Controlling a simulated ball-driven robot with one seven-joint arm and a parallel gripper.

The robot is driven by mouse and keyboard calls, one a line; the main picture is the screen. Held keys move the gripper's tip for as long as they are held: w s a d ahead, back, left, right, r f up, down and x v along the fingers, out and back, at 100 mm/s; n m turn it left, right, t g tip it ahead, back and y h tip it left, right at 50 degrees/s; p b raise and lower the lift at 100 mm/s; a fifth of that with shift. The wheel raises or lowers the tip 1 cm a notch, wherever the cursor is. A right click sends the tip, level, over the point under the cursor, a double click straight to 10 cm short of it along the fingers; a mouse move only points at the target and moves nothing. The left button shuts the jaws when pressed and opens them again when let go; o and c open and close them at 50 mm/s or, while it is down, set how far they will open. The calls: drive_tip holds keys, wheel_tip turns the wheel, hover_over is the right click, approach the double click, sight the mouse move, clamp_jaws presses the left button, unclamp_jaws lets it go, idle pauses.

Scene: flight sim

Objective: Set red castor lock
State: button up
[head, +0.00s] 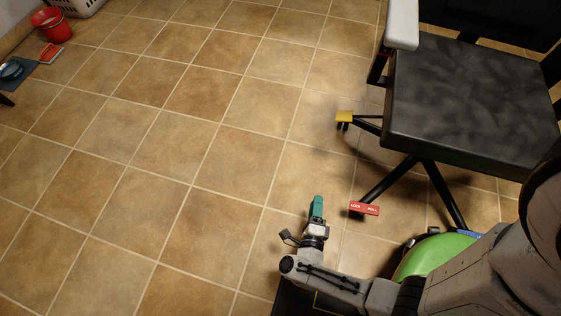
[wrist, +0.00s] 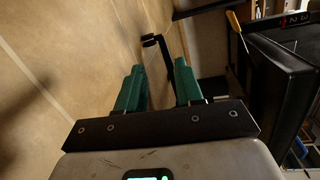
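The red castor lock (head: 364,208) is a flat red tab with white lettering that seems to read LOCK on the left and ROLL on the right. It sits at the end of a black leg of the office chair (head: 470,100). My gripper (head: 317,203) has teal fingers and is left of the red tab, apart from it. In the wrist view my gripper (wrist: 159,80) is open, with an empty gap between the fingers. A black leg with a dark castor-like end (wrist: 152,40) shows beyond the gap. I cannot make out the red tab there.
A yellow tab (head: 344,117) sits on another chair leg, farther back. A blue tab (head: 478,235) shows partly at the right beside my body. The tiled floor left of my gripper is clear.

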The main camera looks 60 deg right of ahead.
drive_tip(key=w+a+r+n+t+y+p, duration=0.3)
drive_tip(key=w+r+n+t+y+p, duration=0.2)
drive_tip(key=w+r, duration=0.5)
drive_tip(key=shift+w+a+r+t+y+p, duration=0.2)
drive_tip(key=shift+w+r+t+y+p, duration=0.15)
drive_tip(key=shift+w+p, duration=0.3)
